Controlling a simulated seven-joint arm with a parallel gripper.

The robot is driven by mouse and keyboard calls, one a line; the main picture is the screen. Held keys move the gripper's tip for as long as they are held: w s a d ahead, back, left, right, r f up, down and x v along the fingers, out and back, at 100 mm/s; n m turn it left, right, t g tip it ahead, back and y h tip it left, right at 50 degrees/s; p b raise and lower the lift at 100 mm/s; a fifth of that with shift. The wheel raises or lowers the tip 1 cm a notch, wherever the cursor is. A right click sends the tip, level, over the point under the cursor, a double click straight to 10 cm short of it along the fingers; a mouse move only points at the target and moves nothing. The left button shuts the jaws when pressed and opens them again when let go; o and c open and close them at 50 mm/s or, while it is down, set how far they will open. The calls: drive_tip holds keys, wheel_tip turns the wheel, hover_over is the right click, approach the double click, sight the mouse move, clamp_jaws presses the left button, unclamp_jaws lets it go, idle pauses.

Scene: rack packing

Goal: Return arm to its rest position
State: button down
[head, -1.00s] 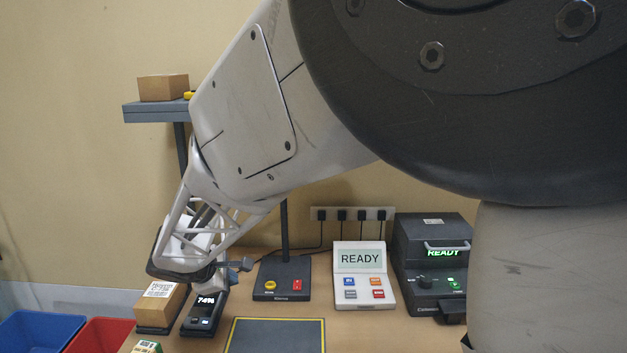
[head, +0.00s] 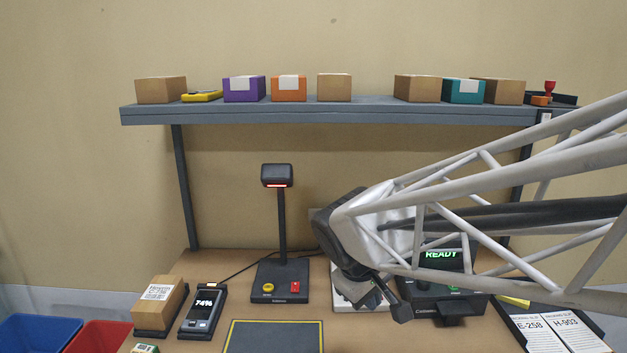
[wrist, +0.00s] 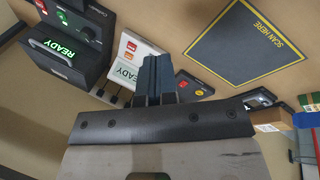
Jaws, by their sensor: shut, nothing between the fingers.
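My arm reaches in from the right in the head view, and my gripper (head: 372,292) hangs over the white device with the coloured buttons, hiding most of it. In the wrist view the dark fingers of my gripper (wrist: 155,75) are together with nothing between them.
A shelf (head: 300,116) with several boxes spans the back. A scanner stand (head: 282,230), a phone-like terminal (head: 203,312) and a labelled carton (head: 158,302) stand left. A black printer (head: 455,300) is behind my arm. The scan mat (head: 273,338) is bare.

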drive_tip(key=s+d+m+y, duration=0.1)
drive_tip(key=s+d+m, duration=0.2)
drive_tip(key=s, duration=0.4)
drive_tip(key=s+d+m+y, duration=0.1)
drive_tip(key=s+d+m, duration=0.3)
drive_tip(key=s, duration=0.4)
drive_tip(key=shift+s+d+f+y, duration=0.15)
drive_tip(key=shift+d+y, duration=0.25)
drive_tip(key=shift+d, duration=0.35)
idle(2.0)
